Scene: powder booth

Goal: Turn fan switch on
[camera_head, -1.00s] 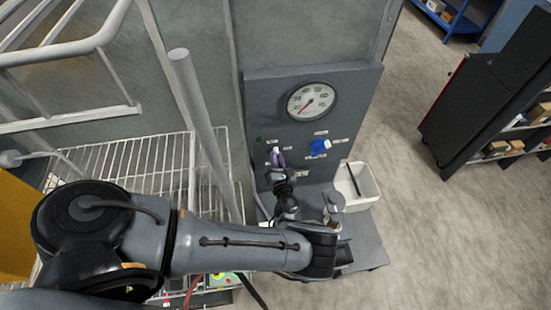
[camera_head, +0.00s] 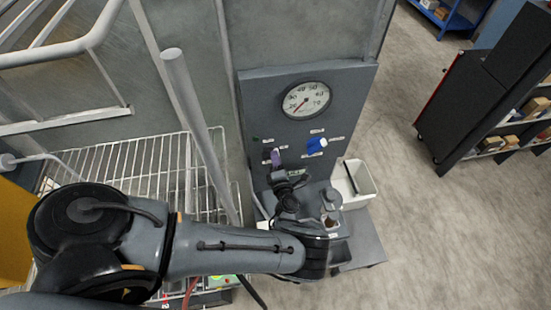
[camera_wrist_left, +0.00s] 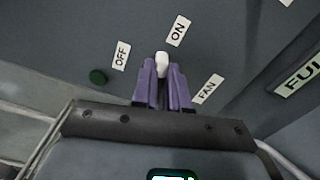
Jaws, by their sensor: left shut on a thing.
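The fan switch (camera_wrist_left: 162,60) is a small white lever on the grey control panel (camera_head: 348,85). In the left wrist view it stands between an OFF label (camera_wrist_left: 121,55) and an ON label (camera_wrist_left: 178,32), with a FAN label (camera_wrist_left: 207,89) at lower right. My left gripper (camera_wrist_left: 162,78) has purple fingers, shut on the lever with its white tip showing above them. In the head view my left gripper (camera_head: 276,160) is at the lower left of the panel, covering most of the switch. My right gripper is not in view.
A round gauge (camera_head: 306,100) sits above the switches. A blue knob (camera_head: 316,145) is right of my left gripper. A white bin (camera_head: 364,178) stands beside the panel. A wire rack (camera_head: 150,165) and an upright grey post (camera_head: 198,130) are left of it.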

